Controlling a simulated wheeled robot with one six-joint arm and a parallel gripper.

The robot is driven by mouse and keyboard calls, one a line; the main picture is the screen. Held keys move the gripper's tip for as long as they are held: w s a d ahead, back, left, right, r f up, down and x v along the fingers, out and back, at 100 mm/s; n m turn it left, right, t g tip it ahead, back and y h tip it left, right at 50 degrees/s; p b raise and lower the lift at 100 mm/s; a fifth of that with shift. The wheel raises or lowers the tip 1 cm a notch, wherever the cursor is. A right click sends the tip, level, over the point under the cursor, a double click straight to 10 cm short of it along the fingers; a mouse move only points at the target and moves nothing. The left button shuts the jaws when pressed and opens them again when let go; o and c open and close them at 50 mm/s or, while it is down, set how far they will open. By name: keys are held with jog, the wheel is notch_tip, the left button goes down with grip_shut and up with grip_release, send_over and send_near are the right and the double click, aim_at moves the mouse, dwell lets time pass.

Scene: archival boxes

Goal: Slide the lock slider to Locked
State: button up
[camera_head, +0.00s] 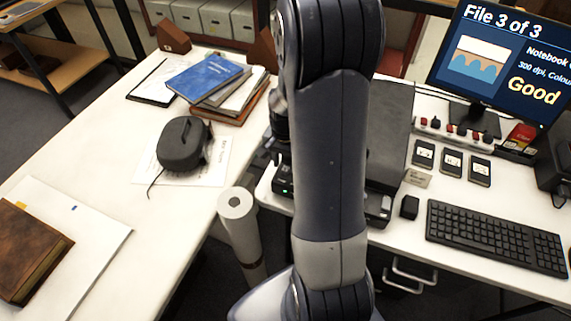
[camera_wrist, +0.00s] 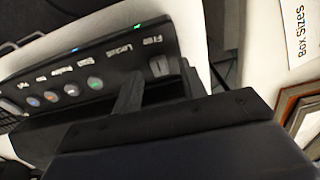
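The dark control panel (camera_wrist: 100,72) of the scanner fills the upper left of the wrist view, tilted in the picture. The lock slider (camera_wrist: 159,66) is a small grey knob by the "Free" label, with "Locked" printed to its left. My gripper (camera_wrist: 162,73) is open and empty, with one dark finger to the left of the slider and the other to its right. I cannot tell whether either finger touches the knob. In the head view the scanner (camera_head: 391,115) is partly hidden by my arm, and only a bit of the gripper shows by its left front corner.
A white paper roll (camera_head: 240,230) stands in the gap between the desks. A keyboard (camera_head: 495,236), a small black block (camera_head: 409,207) and a monitor (camera_head: 505,60) are to the right. A black case (camera_head: 183,143) and books (camera_head: 207,76) lie on the left desk.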

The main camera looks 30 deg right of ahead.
jog(key=shift+f, duration=0.75)
jog(key=shift+c, duration=0.2)
grip_shut()
